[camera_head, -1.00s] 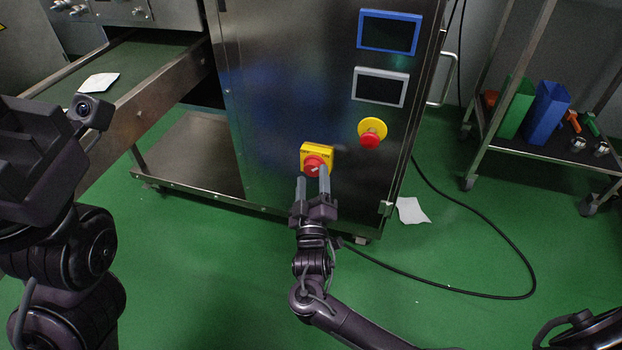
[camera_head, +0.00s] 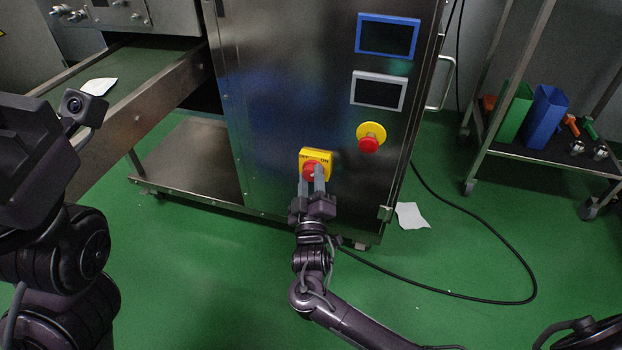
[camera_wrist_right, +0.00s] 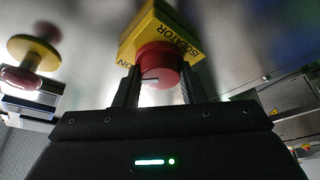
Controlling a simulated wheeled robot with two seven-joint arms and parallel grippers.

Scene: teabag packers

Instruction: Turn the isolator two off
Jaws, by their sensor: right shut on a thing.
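The isolator is a yellow box (camera_head: 319,154) with a red round knob (camera_head: 309,170) on the front of a steel cabinet. "ON" shows on its yellow face. My right gripper (camera_head: 312,176) points up at the knob with one finger on each side. In the right wrist view the red knob (camera_wrist_right: 160,66) sits between the fingers of the right gripper (camera_wrist_right: 159,86), and the yellow plate (camera_wrist_right: 160,32) reads "ISOLATOR" and "ON". The gripper is shut on the knob. My left gripper (camera_head: 25,150) is a dark shape at the left edge; its fingertips cannot be made out.
A red emergency button on a yellow disc (camera_head: 370,138) is right of and above the isolator. Two screens, blue-framed (camera_head: 388,36) and grey-framed (camera_head: 379,91), are above. A black cable (camera_head: 500,236) and a white paper (camera_head: 411,216) lie on the green floor. A cart (camera_head: 535,150) stands right.

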